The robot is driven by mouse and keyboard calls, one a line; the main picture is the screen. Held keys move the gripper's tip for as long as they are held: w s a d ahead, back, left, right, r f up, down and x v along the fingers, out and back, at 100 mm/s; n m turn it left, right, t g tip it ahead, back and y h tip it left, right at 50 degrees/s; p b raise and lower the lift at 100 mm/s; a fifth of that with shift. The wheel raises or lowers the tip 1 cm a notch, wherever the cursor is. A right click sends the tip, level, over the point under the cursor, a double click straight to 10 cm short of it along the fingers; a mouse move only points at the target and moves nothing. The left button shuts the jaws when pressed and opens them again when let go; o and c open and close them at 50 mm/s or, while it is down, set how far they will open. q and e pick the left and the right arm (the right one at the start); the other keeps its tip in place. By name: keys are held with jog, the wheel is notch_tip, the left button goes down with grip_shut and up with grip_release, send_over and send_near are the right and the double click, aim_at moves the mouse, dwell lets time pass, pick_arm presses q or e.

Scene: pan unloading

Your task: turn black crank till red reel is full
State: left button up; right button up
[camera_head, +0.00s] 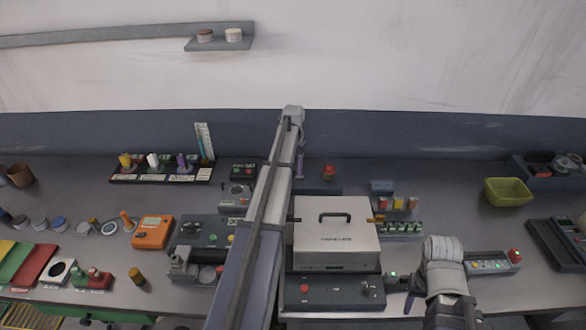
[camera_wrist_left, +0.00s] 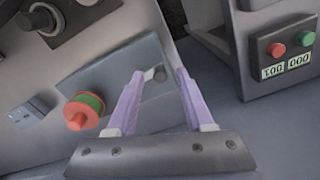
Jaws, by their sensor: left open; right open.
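The red reel (camera_wrist_left: 82,112), with a green band, sits at one end of a grey plate in the left wrist view. In the head view a small red reel (camera_head: 328,171) stands on a dark block behind the white case. My left gripper (camera_wrist_left: 160,76) is open, its two purple fingers reaching over the plate. A small grey peg (camera_wrist_left: 159,74) shows between the fingertips, apparently not gripped; I cannot tell whether it is the crank. No black crank handle is clear. In the head view my left arm hides most of that gripper. My right gripper (camera_head: 443,252) is open and empty at front right.
A box with red and green buttons and a number display (camera_wrist_left: 286,67) is beside the left gripper. A black round knob (camera_wrist_left: 45,18) is on a grey panel. A green bin (camera_head: 507,191) is at right.

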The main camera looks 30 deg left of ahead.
pick_arm(q)
jog(key=shift+r+p, duration=3.35)
jog(key=shift+r, duration=0.25)
